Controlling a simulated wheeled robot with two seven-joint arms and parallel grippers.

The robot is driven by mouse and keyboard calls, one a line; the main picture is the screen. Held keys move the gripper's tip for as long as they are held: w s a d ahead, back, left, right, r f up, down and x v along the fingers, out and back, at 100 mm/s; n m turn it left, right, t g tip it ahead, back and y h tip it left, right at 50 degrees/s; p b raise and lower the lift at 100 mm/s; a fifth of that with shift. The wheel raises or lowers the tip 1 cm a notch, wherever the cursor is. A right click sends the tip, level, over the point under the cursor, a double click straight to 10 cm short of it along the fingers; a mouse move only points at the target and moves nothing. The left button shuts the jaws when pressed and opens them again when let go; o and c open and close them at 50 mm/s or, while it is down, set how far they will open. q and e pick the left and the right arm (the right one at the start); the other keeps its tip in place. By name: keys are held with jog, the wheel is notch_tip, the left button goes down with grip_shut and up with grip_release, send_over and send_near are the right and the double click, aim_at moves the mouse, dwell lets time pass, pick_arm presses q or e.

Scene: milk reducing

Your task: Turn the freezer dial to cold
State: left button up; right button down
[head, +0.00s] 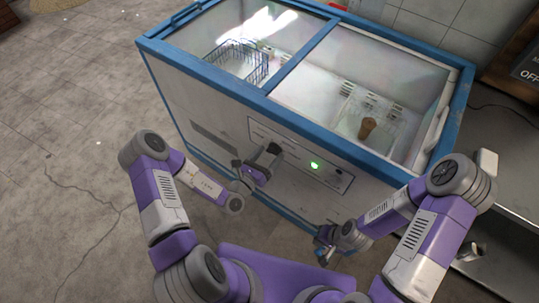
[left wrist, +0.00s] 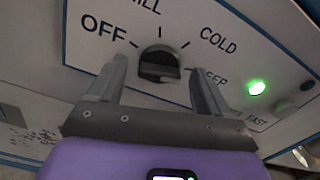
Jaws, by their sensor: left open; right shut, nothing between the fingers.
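The dial (left wrist: 158,66) is a dark round knob on the freezer's white front panel, in the left wrist view. Marks around it read OFF at left, a partly cut-off word ending in ILL above, COLD at upper right, and a partly covered word ending in EEP at right. I cannot tell which mark the dial points to. My left gripper (left wrist: 158,72) is open, its fingers on either side of the dial; contact is unclear. In the head view, my left gripper (head: 272,152) is at the panel and hides the dial. My right gripper (head: 324,240) is shut and empty, low before the freezer.
The chest freezer (head: 185,100) has blue edges and a glass top, with a wire basket (head: 240,63) and a brown cone-like item (head: 367,127) inside. A green light (head: 315,165) glows on the panel, right of the dial. Floor at left is clear. A counter stands at right.

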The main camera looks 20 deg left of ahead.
pick_arm(q)
jog(key=shift+w+d, duration=0.15)
jog(key=shift+w, duration=0.25)
jog(key=c, duration=1)
jog(key=shift+r+n+p, duration=0.15)
jog(key=shift+n+p, duration=0.45)
jog(key=shift+p, duration=0.25)
jog(key=shift+c, duration=0.2)
jog(key=n+p, duration=0.5)
jog(key=shift+n, duration=0.3)
jog(key=shift+f+n+p, duration=0.2)
jog(key=shift+n+p, duration=0.6)
jog(key=shift+n, duration=0.7)
